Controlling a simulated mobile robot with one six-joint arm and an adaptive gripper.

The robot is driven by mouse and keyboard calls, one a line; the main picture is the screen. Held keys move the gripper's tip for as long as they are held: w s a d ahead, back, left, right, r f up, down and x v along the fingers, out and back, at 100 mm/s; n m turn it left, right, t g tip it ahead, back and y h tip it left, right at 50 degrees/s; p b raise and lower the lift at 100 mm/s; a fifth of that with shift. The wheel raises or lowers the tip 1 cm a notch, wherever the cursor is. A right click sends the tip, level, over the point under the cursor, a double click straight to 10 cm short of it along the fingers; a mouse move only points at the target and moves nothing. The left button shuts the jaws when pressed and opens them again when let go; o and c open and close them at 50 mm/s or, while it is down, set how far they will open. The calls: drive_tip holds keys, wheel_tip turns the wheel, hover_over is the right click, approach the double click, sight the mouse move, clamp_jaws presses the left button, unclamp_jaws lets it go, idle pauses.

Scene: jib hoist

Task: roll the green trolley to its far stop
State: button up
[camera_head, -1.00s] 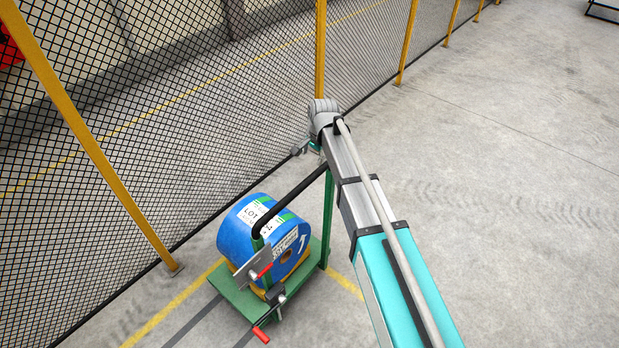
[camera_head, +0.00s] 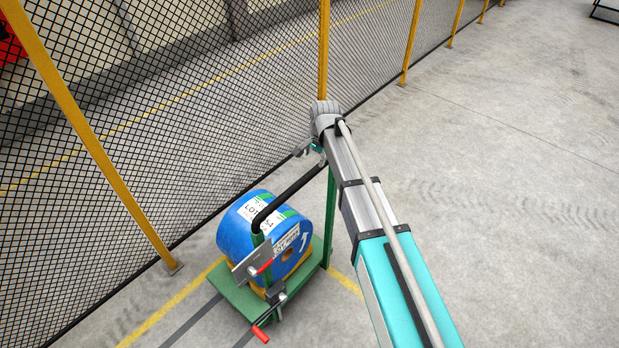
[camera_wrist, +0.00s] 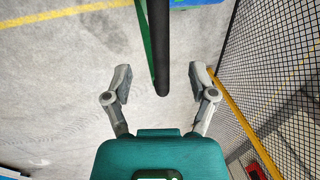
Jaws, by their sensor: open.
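The green trolley (camera_head: 238,293) stands on the floor near the fence, with a green upright post (camera_head: 330,220) on its right side. A black handle bar (camera_head: 291,191) runs along its top. A blue reel (camera_head: 240,225) with white labels sits on its deck. My gripper (camera_head: 308,149) is by the far end of the bar, partly hidden by my arm. In the wrist view my gripper (camera_wrist: 160,72) is open, one finger on each side of the bar (camera_wrist: 158,45). Neither finger visibly touches it; the depth between them is unclear.
A wire mesh fence (camera_head: 210,100) with yellow posts runs along the left and back; it also shows on the right in the wrist view (camera_wrist: 285,75). A red-handled clamp or crank (camera_head: 261,334) sticks out at the trolley's front. Open concrete floor lies to the right.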

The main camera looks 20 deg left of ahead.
sight(310, 173)
drive_tip(key=shift+w+a+f+b, duration=0.1)
drive_tip(key=shift+a+f+b, duration=0.15)
drive_tip(key=shift+f+b, duration=1.15)
drive_tip(key=shift+w+a+f+b, duration=0.15)
drive_tip(key=shift+a+f+b, duration=0.15)
drive_tip(key=shift+f+b, duration=1.1)
drive_tip(key=shift+w+a+f+b, duration=0.1)
drive_tip(key=shift+a+f+b, duration=0.15)
drive_tip(key=shift+f+b, duration=1.15)
drive_tip(key=shift+f, duration=0.15)
clamp_jaws()
